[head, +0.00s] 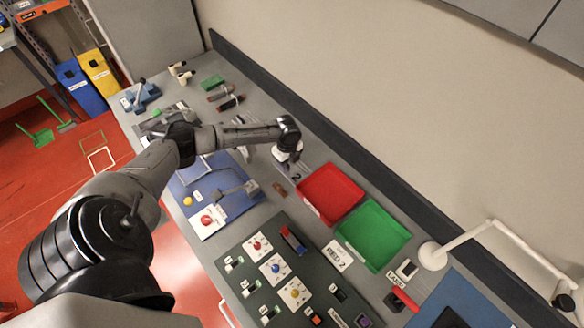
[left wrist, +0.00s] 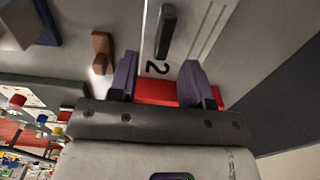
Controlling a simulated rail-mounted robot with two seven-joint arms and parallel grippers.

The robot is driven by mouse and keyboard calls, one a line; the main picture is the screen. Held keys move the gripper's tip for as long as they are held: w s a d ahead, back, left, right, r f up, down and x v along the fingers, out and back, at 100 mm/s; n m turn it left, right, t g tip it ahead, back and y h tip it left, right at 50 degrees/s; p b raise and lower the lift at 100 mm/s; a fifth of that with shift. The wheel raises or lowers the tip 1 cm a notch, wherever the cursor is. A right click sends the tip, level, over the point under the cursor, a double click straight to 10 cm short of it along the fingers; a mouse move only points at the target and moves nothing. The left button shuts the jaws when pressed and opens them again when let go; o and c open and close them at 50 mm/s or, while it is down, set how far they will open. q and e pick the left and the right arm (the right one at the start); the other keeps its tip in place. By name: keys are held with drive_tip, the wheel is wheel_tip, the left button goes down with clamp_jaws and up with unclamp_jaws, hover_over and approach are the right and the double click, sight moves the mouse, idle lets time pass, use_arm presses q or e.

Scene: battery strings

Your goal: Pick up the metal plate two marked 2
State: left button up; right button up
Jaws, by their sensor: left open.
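The metal plate two (left wrist: 158,68) is a pale plate marked with a black 2, with a dark upright handle (left wrist: 165,32). In the head view, the plate (head: 296,177) lies on the bench behind the red tray, partly hidden by my left gripper (head: 290,160). In the left wrist view, my left gripper (left wrist: 159,64) is open, its two purple fingers apart with the 2 showing between them. The handle stands just beyond the fingertips and nothing is held. My right gripper is not in view.
A red tray (head: 331,194) and a green tray (head: 373,234) stand near the plate. A small brown block (head: 280,190) lies beside it. A blue board (head: 184,192) and a dark panel with coloured knobs (head: 235,247) are in front. A dark ledge (head: 350,163) runs along the wall.

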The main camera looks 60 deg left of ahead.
sight(288, 166)
use_arm(q)
drive_tip(key=shift+f, duration=1.9)
clamp_jaws()
